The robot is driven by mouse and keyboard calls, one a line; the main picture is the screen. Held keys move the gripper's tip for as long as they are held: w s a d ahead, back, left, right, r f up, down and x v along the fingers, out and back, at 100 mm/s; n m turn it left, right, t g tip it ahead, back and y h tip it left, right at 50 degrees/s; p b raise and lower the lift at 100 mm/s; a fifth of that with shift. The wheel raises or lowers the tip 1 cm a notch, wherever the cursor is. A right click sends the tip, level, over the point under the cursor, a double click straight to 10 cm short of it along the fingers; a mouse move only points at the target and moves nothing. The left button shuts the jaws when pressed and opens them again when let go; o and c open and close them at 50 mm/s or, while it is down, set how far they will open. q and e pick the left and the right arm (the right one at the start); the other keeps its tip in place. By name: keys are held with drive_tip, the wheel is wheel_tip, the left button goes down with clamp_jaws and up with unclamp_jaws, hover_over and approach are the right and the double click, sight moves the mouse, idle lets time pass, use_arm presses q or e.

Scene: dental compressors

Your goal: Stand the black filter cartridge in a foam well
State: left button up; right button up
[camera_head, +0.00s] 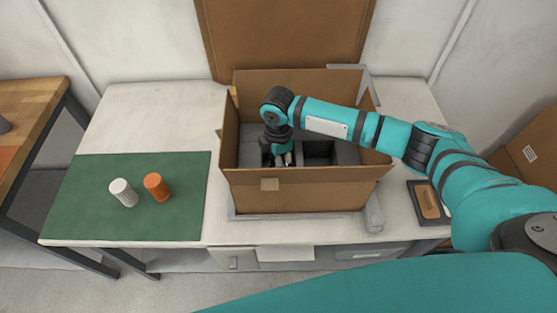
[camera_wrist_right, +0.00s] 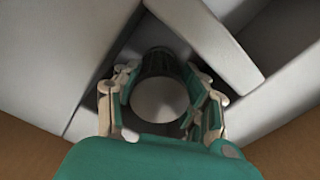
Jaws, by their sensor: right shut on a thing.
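The black filter cartridge (camera_wrist_right: 160,62) shows in the right wrist view between the fingers, with its pale round end (camera_wrist_right: 159,99) facing the camera. My right gripper (camera_wrist_right: 161,97) is shut on it; in the head view the gripper (camera_head: 283,158) reaches down inside the cardboard box. The grey foam (camera_wrist_right: 75,45) surrounds the cartridge, which is down in or just over a well; its lower end is hidden, so I cannot tell if it touches the bottom. Another foam well (camera_head: 318,150) is empty to the right. My left gripper is not in view.
The open cardboard box (camera_head: 300,190) stands on the white table (camera_head: 150,110), its walls close around my right gripper. A white cartridge (camera_head: 123,192) and an orange cartridge (camera_head: 156,187) stand on the green mat (camera_head: 90,220) at left. A dark tray (camera_head: 419,209) lies right of the box.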

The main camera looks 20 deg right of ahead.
drive_tip(key=o, duration=1)
drive_tip(key=shift+f, duration=0.1)
use_arm(q)
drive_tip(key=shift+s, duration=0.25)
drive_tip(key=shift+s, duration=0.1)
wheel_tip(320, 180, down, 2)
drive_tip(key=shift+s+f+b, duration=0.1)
drive_tip(key=shift+b, duration=0.9)
use_arm(e)
wheel_tip(320, 180, up, 12)
drive_tip(key=shift+r, duration=0.15)
